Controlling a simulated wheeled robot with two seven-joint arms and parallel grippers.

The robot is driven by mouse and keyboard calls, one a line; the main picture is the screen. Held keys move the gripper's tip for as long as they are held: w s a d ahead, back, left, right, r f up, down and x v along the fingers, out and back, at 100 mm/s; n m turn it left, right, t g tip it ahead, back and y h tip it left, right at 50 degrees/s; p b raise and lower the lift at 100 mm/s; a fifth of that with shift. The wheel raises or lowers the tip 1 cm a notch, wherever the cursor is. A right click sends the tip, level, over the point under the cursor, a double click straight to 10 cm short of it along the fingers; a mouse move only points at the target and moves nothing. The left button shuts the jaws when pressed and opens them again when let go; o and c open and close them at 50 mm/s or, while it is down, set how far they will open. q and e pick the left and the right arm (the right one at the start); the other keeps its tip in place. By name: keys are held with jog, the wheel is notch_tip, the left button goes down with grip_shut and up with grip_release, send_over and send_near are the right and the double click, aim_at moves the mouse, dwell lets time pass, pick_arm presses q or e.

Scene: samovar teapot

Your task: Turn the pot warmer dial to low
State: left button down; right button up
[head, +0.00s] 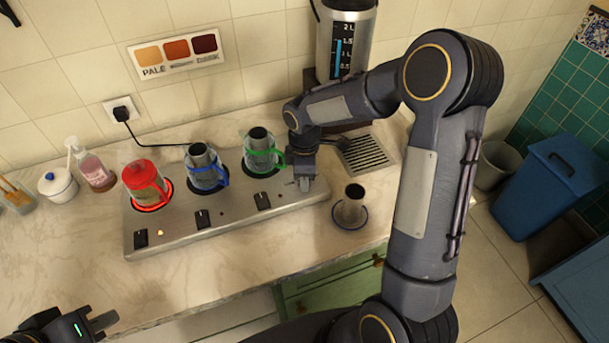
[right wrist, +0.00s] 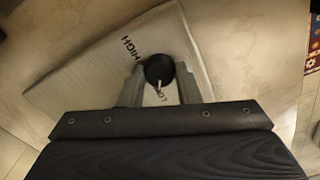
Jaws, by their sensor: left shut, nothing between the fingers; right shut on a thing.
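The pot warmer (head: 230,218) is a long metal plate on the counter. Its round black dial (right wrist: 158,69) shows in the right wrist view, between the two fingers of my right gripper (right wrist: 158,88), which is shut on it. The dial's white pointer points down toward the partly covered LOW print (right wrist: 161,93); the HIGH print (right wrist: 133,49) is at upper left. In the head view my right gripper (head: 304,184) is at the warmer's right end and hides the dial. My left gripper (head: 97,322) is shut and empty at the lower left, away from the warmer.
A red pot (head: 142,178) stands on a glowing ring; blue (head: 206,168) and green (head: 262,155) pots stand beside it. Black switches (head: 202,218) line the warmer's front. A metal cup (head: 350,208) stands to the right. A samovar (head: 343,45) is behind.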

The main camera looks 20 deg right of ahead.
dwell(0.3)
jog(key=o, duration=1)
jog(key=shift+c, duration=0.2)
jog(key=shift+r, duration=0.15)
notch_tip(320, 180, up, 7)
jog(key=shift+b, duration=0.3)
jog(key=shift+r, duration=0.3)
